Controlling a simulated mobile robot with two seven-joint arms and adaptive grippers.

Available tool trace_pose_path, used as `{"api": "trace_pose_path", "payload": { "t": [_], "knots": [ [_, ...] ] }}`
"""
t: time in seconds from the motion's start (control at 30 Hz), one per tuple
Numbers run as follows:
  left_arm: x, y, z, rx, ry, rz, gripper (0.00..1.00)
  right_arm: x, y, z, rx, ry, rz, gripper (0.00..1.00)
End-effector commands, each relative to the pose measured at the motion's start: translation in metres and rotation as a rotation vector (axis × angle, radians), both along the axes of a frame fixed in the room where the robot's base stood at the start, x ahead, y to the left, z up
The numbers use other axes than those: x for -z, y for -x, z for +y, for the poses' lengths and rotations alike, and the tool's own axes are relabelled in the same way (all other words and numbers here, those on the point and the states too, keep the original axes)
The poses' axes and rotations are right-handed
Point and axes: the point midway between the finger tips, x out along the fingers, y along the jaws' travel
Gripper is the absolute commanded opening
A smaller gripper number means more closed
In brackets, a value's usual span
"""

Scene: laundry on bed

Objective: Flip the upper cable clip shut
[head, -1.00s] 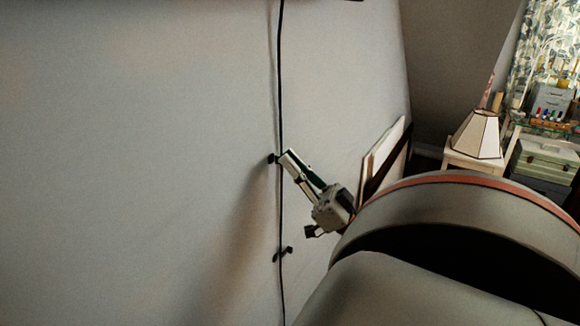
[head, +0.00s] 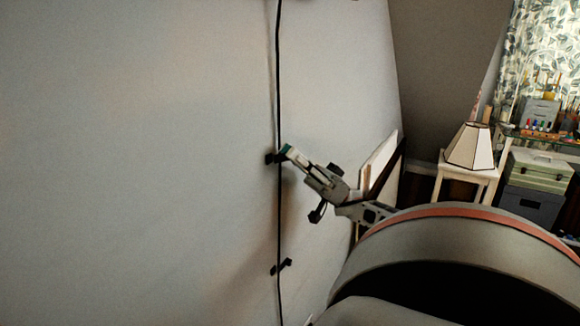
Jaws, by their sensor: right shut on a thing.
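A black cable (head: 278,215) runs down the pale wall. The upper cable clip (head: 271,158) is a small dark piece on the wall at the cable. My right gripper (head: 287,152) reaches in from the right with its fingertips at this clip, shut on it. The fingertips hide part of the clip, so I cannot tell whether its flap is closed over the cable. A lower cable clip (head: 281,267) sits further down the cable, with a dark flap sticking out to the upper right. My left gripper is not in view.
My right arm fills the lower right. Leaning flat boards (head: 378,165) stand by the wall behind the gripper. A lamp (head: 470,147) on a white stand, a green box (head: 540,170) and shelves are at the right. The wall left of the cable is clear.

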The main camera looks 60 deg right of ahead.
Motion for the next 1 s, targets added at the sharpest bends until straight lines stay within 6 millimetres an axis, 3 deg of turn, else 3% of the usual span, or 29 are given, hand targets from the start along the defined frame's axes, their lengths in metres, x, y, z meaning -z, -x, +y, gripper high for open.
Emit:
{"api": "trace_pose_path", "payload": {
  "t": [0.13,0.43,0.77,0.8,0.83,1.0],
  "knots": [
    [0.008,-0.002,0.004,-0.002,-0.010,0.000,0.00,0.006,-0.003,0.001,-0.062,0.004,0.009,0.00],
    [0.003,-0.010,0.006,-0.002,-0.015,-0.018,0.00,0.004,-0.003,0.000,-0.103,0.002,0.008,0.00],
    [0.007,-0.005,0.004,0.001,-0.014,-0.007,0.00,0.003,-0.003,0.000,-0.103,0.003,0.006,0.00],
    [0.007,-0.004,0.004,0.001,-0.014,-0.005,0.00,0.003,-0.003,0.000,-0.103,0.003,0.006,0.21],
    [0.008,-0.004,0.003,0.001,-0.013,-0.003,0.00,0.003,-0.003,0.000,-0.103,0.003,0.006,0.26],
    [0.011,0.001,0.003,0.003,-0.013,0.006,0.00,0.002,-0.003,-0.001,-0.099,0.002,0.003,0.26]
  ]
}}
